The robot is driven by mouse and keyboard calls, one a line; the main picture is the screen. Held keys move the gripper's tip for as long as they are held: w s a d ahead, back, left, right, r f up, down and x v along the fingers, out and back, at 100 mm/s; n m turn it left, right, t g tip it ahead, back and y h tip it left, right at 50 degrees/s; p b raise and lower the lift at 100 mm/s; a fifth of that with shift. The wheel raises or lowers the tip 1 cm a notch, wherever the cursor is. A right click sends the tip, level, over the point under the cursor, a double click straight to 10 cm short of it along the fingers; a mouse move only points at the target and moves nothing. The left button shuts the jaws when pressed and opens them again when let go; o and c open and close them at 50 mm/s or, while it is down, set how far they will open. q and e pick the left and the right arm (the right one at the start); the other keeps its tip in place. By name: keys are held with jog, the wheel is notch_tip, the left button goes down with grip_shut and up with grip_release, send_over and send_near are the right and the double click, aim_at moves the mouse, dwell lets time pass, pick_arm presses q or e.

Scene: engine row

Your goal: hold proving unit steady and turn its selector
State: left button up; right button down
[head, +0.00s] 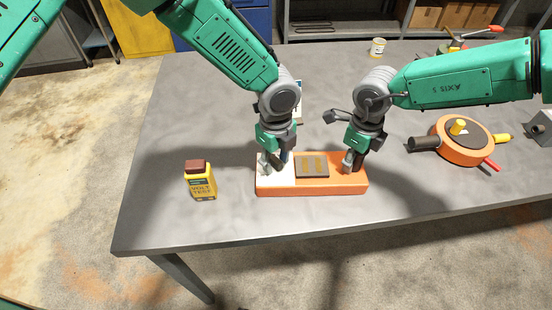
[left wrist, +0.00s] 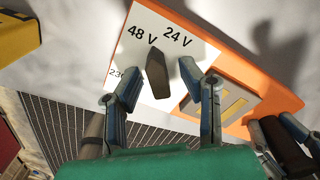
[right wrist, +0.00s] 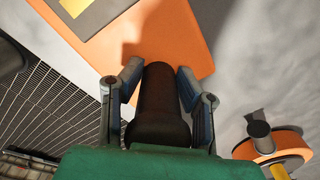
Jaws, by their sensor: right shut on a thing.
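The proving unit (head: 320,189) is an orange box on the table, with a white dial plate on its left part and a dark panel with tan strips in its middle. In the left wrist view its black selector (left wrist: 157,76) sits on the white plate below the 48 V and 24 V marks; a third mark is partly hidden. My left gripper (head: 274,166) is open, its fingertips apart on either side of the selector. My right gripper (head: 352,164) is shut on a dark upright handle (right wrist: 158,105) at the unit's right end.
A yellow volt tester (head: 202,182) stands to the left. To the right lies an orange round device (head: 462,150) with a yellow knob and stubs. A tin (head: 377,47) and a red-handled tool (head: 455,42) are at the back. The table's front strip is clear.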

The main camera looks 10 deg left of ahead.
jog(key=shift+s+f, duration=0.1)
jog(key=shift+f, duration=0.05)
pick_arm(q)
grip_shut()
jog(key=shift+n, duration=2)
grip_release()
